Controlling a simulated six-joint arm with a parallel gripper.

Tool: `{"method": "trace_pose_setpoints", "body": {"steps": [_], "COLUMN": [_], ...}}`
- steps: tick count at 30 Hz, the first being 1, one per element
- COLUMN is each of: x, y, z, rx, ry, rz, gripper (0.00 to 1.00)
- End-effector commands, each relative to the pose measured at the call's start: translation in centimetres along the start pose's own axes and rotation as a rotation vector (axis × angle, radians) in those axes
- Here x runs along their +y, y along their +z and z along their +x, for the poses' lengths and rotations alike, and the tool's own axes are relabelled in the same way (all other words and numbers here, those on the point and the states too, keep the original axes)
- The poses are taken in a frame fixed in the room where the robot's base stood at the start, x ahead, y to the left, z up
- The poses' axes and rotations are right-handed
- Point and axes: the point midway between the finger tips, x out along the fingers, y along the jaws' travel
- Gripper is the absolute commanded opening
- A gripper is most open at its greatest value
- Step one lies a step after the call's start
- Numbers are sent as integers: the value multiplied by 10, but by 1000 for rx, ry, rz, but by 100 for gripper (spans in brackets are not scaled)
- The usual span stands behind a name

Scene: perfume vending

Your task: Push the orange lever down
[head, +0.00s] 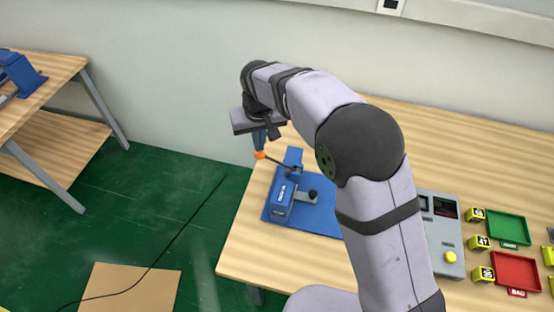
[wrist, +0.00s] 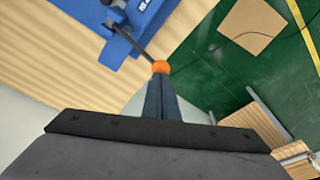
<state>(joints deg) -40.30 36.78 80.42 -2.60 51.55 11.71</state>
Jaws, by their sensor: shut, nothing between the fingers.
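The orange lever (head: 260,155) is the orange ball at the end of a dark rod. The rod reaches left from the blue press (head: 290,190) on the table, past the table's left edge. In the wrist view the orange ball (wrist: 160,67) sits right at the tips of my gripper (wrist: 158,80). My gripper (head: 259,146) is shut and points down, just above the ball or touching it; I cannot tell which. The blue press also shows at the top of the wrist view (wrist: 140,12).
To the right on the wooden table (head: 255,250) are a grey control box (head: 450,268) with a yellow button, yellow numbered cubes (head: 478,243), a green tray (head: 509,243) and a red tray (head: 540,282). Another table (head: 50,75) stands at left. Green floor (head: 150,215) lies between.

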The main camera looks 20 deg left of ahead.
Motion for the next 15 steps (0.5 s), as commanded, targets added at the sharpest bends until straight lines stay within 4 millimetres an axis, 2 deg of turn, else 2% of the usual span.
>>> {"method": "trace_pose_setpoints", "body": {"steps": [15], "x": [0], "y": [2], "z": [10], "rx": [-1], "ry": [0], "rz": [0], "gripper": [0]}}
